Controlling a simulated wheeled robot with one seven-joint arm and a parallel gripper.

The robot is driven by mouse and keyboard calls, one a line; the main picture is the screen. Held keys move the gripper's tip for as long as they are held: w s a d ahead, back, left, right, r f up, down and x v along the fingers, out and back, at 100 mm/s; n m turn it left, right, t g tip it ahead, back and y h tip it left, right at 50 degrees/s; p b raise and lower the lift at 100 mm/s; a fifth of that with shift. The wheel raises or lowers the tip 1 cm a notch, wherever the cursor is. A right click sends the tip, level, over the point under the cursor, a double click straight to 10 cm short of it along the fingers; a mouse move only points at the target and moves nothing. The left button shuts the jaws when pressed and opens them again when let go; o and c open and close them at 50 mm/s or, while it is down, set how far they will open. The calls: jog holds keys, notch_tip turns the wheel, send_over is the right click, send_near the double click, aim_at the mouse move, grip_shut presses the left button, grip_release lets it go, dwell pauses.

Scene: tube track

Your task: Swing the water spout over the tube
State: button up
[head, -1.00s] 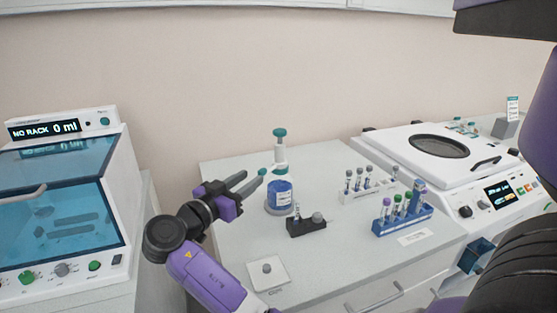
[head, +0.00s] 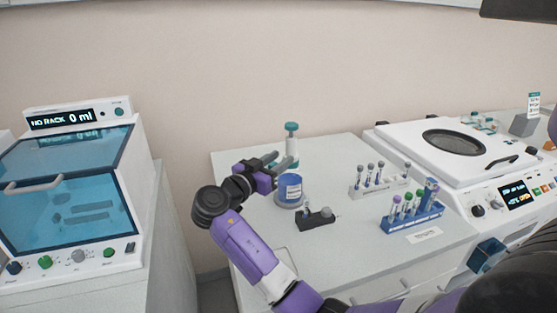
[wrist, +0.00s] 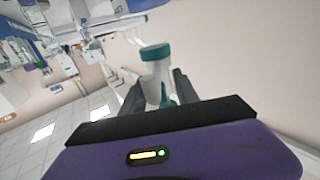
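The water dispenser shows in the head view as a white neck with a teal cap (head: 291,128) above a blue labelled container (head: 290,189) on the bench. The spout itself is too small to make out clearly. My gripper (head: 283,158) is at neck height, its fingers reaching toward the white neck from the left. In the wrist view the teal cap (wrist: 155,50) and white neck (wrist: 154,82) appear between the two spread fingers; contact cannot be told. A small black holder (head: 316,221) with a grey knob and a small upright piece, possibly the tube, stands in front of the container.
A blue rack of capped tubes (head: 412,217) and a white rack of tubes (head: 380,187) stand to the right. A white centrifuge (head: 455,155) is at far right. A blue-windowed machine (head: 75,200) reading "NO RACK 0 ml" is at left. The bench front is mostly clear.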

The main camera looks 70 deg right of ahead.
jog(key=shift+c, duration=0.3)
grip_shut()
dwell(1.1)
